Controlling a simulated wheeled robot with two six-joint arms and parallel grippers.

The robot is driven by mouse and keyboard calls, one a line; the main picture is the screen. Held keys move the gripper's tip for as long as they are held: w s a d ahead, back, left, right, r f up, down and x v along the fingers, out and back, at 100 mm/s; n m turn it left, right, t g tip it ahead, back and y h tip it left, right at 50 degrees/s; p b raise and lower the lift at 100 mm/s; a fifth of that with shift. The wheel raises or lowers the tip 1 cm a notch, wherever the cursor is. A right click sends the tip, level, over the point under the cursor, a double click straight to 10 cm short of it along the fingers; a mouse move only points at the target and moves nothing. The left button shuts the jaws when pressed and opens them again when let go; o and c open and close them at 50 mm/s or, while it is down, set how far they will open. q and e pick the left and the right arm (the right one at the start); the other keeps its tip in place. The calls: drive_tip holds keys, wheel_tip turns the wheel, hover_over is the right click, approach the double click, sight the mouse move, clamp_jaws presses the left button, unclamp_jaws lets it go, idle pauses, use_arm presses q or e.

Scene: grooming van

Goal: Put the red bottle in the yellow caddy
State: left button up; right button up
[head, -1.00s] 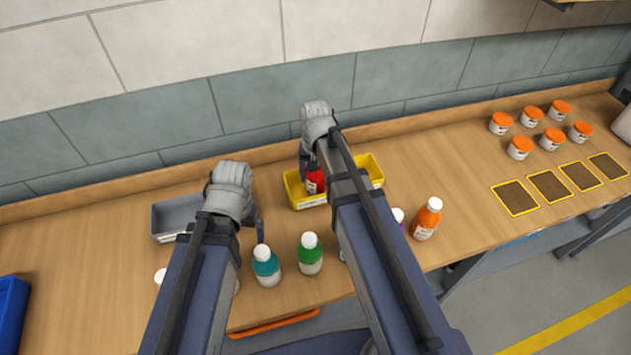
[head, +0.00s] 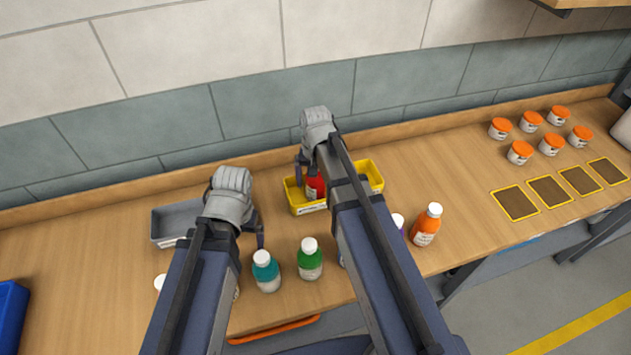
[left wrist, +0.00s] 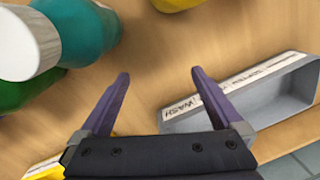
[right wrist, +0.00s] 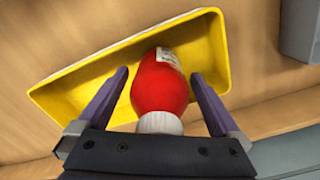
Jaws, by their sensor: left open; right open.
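The red bottle (head: 315,187) stands inside the yellow caddy (head: 372,172), in its left part; my right arm hides part of both. In the right wrist view the red bottle (right wrist: 160,86) has its white cap toward the camera, with the yellow caddy (right wrist: 75,88) around it. My right gripper (right wrist: 158,78) is open, with one finger on each side of the bottle and a gap showing on the right. My left gripper (left wrist: 158,78) is open and empty, above the counter between the grey caddy (left wrist: 265,92) and the teal bottle (left wrist: 88,25).
A teal bottle (head: 266,271), a green bottle (head: 310,259) and an orange bottle (head: 427,225) stand near the front edge. The grey caddy (head: 175,219) is left of the yellow one. Several orange-lidded jars (head: 520,152) and dark mats (head: 516,202) are at the right.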

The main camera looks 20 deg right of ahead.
wheel_tip(320, 180, up, 12)
drive_tip(key=p, duration=1.2)
drive_tip(key=shift+r, duration=0.1)
